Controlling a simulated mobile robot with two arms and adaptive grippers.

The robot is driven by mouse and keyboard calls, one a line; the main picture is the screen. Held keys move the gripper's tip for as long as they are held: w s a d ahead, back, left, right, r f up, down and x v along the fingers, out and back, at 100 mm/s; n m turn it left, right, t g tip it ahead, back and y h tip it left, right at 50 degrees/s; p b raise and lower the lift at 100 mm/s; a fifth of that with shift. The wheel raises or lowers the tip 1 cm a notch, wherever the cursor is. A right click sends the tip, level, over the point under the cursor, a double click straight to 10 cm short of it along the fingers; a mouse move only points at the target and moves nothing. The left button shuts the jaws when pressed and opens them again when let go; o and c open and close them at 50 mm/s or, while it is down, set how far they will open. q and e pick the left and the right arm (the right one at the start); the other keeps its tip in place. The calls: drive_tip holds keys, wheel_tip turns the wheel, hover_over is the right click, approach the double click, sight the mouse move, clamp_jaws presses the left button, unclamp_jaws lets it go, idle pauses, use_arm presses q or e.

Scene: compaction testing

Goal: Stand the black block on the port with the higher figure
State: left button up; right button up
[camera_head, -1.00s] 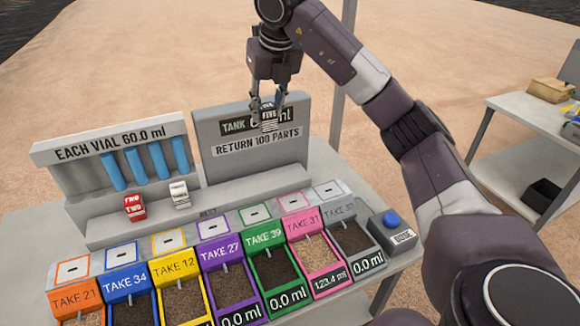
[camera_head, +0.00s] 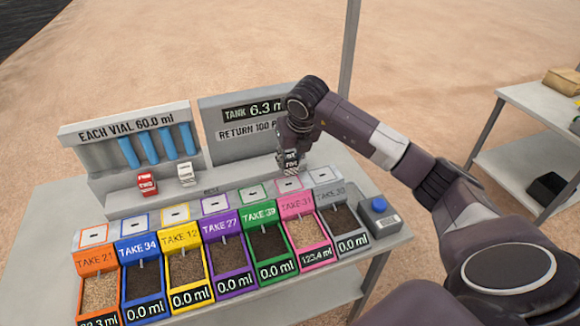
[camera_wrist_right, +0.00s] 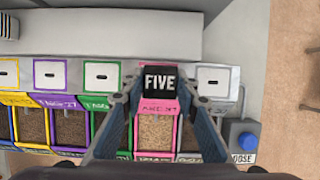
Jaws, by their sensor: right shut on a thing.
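The black block (camera_head: 290,158), marked FIVE, is between the fingers of my right gripper (camera_head: 291,154), which is shut on it. In the right wrist view the block (camera_wrist_right: 160,79) covers the pink port, above the pink TAKE 31 bin (camera_wrist_right: 155,130). I cannot tell whether it touches the port. The pink display (camera_head: 317,256) reads 123.4 ml. The orange display (camera_head: 99,320) is cut off at the bottom edge and ends in 3.3 ml. The orange port (camera_head: 94,236) is bare. The other readable displays show 0.0 ml. My left gripper is not in view.
A red block (camera_head: 147,185) and a white block (camera_head: 186,174) stand on the shelf (camera_head: 225,180) behind the ports. The tank panel (camera_head: 225,145) is partly hidden by my right arm. A blue button (camera_head: 379,204) is right of the grey bin. A side table (camera_head: 545,115) stands at right.

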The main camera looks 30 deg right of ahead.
sight(289, 169)
drive_tip(key=shift+w+a+f, duration=0.1)
drive_tip(key=shift+a+f, duration=0.05)
drive_tip(key=shift+f, duration=0.6)
wheel_tip(289, 169, down, 2)
drive_tip(key=shift+f+p, duration=0.25)
drive_tip(key=shift+p, duration=0.4)
drive_tip(key=shift+f, duration=0.6)
drive_tip(key=o, duration=1.2)
drive_tip(key=shift+o, duration=0.2)
drive_tip(key=shift+r, duration=0.5)
use_arm(q)
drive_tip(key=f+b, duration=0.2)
drive_tip(key=b, duration=0.1)
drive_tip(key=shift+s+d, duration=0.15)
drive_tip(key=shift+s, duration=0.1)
use_arm(e)
drive_tip(key=d+v, duration=0.1)
drive_tip(key=v, duration=1)
drive_tip(key=shift+s+a, duration=0.3)
drive_tip(key=shift+a, duration=0.2)
